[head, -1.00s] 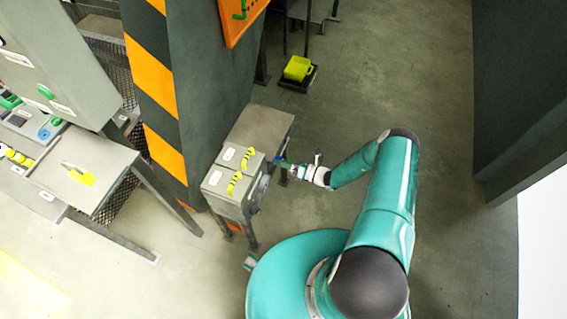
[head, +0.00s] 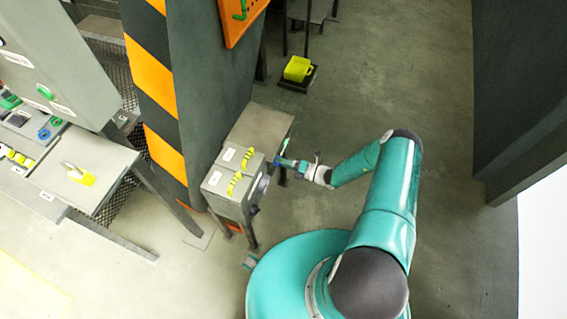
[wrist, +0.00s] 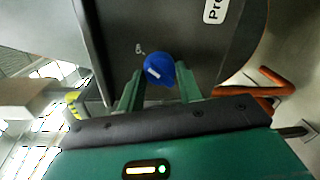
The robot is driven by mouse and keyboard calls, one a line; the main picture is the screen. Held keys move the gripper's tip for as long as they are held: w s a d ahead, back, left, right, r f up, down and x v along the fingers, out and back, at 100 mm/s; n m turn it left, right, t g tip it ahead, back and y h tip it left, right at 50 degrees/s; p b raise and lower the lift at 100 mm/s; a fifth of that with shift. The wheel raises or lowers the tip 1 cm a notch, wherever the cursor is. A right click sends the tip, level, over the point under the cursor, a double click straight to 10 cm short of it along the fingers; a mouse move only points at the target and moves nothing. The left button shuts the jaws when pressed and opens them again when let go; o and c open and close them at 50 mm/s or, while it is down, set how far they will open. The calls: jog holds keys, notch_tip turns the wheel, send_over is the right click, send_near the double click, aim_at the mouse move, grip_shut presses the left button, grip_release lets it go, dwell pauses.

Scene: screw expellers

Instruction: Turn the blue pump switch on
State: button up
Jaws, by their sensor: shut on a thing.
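The blue pump switch (wrist: 158,68) is a round blue knob with a pale mark on its face, on a dark grey panel (wrist: 205,60) in the wrist view. My gripper (wrist: 160,76) has one green finger on each side of the knob and is shut on it. In the head view my gripper (head: 281,161) is at the right side of a grey box on legs (head: 222,183). The switch is too small there to make out clearly.
The box has yellow handles (head: 236,181) on top. A striped pillar (head: 158,90) stands behind it. A yellow container (head: 297,68) sits on the floor at the back. A workbench (head: 85,165) is at the left. The floor right of my arm is clear.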

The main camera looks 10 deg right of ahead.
jog(key=o, duration=1)
jog(key=v, duration=1.4)
jog(key=shift+w+r, duration=0.1)
jog(key=shift+r, duration=0.05)
